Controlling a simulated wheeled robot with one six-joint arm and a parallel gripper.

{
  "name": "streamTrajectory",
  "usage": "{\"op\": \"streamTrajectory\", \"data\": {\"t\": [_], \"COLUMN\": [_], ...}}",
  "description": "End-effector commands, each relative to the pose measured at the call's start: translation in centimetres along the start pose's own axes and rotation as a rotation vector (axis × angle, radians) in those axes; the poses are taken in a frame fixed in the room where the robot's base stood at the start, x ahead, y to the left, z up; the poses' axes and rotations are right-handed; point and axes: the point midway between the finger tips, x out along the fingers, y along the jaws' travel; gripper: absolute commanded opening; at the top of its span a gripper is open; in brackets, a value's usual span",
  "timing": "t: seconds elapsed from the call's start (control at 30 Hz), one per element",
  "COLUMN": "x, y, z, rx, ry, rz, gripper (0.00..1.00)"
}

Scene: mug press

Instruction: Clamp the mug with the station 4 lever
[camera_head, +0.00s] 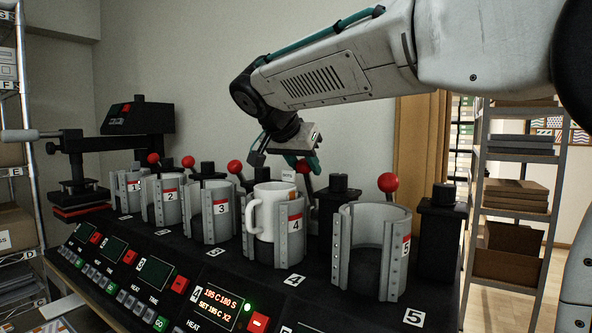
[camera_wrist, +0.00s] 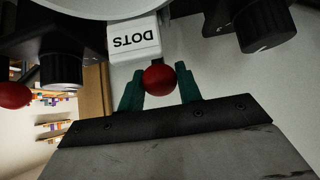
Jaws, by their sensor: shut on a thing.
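The white mug (camera_head: 265,212) stands upright between the grey curved jaws (camera_head: 291,231) of station 4, its handle toward the left. Whether the jaws touch it is hard to tell. The station 4 lever has a red ball knob (camera_head: 304,167), just behind the mug and up to the right. My gripper (camera_head: 298,160) is at this knob, above and behind the station. In the wrist view the knob (camera_wrist: 159,79) sits between the teal fingers of my gripper (camera_wrist: 160,88), which is shut on it. The lever's rod is mostly hidden.
Empty clamps of station 3 (camera_head: 210,214) and station 5 (camera_head: 374,252) stand either side, with red knobs behind. A white block marked DOTS (camera_wrist: 134,38) is close to my fingers. A black heat press (camera_head: 82,175) is at far left, a shelf rack (camera_head: 514,190) at right.

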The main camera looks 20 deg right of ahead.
Motion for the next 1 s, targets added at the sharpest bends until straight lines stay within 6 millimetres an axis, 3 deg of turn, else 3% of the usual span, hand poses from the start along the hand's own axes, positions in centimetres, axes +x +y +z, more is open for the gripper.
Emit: {"op": "streamTrajectory", "data": {"t": [0.47,1.0], "x": [0.2,1.7], "y": [0.0,0.0], "z": [-0.6,-3.0], "rx": [0.0,0.0], "ry": [0.001,0.0], "rz": [-0.001,-0.001], "gripper": [0.24,0.23]}}
